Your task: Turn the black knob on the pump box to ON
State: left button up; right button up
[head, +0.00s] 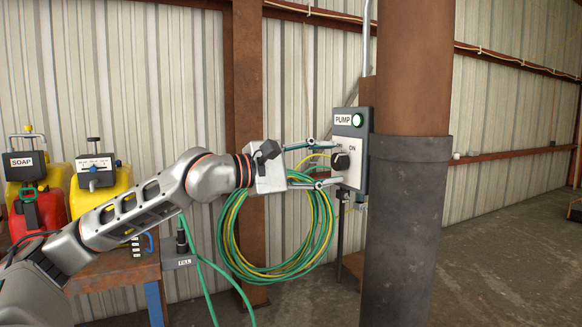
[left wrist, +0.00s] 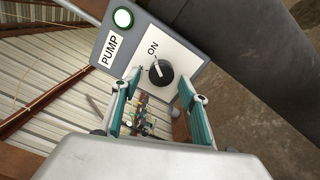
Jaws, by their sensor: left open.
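The pump box (head: 347,181) is grey with a white face, mounted beside the brown column. In the left wrist view the knob (left wrist: 164,77) carries a white mark running roughly toward the ON label; I cannot tell which end is the pointer. My left gripper (head: 332,163) is open, its two teal fingers (left wrist: 160,86) reaching to either side of the knob, one above and one below. Contact cannot be told. The upper finger hides part of the face left of ON. My right gripper is out of view.
A round green-ringed lamp (head: 358,120) is at the box's top. A coiled green and yellow hose (head: 318,250) hangs behind my gripper. The thick column (head: 410,220) stands close right of the box. A bench (head: 115,270) with yellow containers is at left.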

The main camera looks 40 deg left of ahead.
pick_arm(q)
jog(key=shift+s+a+r, duration=0.15)
jog(key=shift+s+r, duration=0.05)
jog(key=shift+s, duration=0.9)
send_near(334, 162)
jog(key=shift+v, duration=1.45)
jog(key=shift+f, duration=0.1)
